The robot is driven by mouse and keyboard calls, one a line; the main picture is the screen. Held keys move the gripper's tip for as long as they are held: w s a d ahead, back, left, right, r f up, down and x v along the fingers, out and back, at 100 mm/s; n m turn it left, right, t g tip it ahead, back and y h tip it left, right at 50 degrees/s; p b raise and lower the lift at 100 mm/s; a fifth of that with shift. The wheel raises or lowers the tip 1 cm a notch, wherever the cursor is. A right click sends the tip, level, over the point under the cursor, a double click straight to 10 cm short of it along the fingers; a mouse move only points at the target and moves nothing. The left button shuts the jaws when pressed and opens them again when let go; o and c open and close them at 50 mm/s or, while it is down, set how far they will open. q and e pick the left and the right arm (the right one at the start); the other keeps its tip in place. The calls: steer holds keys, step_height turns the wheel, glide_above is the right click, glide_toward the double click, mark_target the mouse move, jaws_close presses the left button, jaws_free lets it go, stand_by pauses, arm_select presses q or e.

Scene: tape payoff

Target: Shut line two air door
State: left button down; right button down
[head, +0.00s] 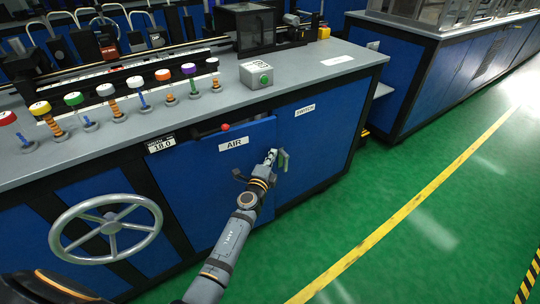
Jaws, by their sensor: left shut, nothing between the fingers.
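The blue air door (212,155), labelled AIR, is on the front of the blue bench. It stands slightly out from the cabinet, with a dark gap along its top edge. A red ball knob (225,127) shows in that gap. A pale grey-green handle (284,160) is at the door's right side. My left gripper (273,157) is shut and empty, in front of the door's right part, close beside the handle. I cannot tell whether it touches the handle or door. My right gripper is not in view.
A grey handwheel (106,228) sticks out at the lower left. A panel labelled SWITCH (305,110) is right of the door. Green floor (400,180) is clear to the right.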

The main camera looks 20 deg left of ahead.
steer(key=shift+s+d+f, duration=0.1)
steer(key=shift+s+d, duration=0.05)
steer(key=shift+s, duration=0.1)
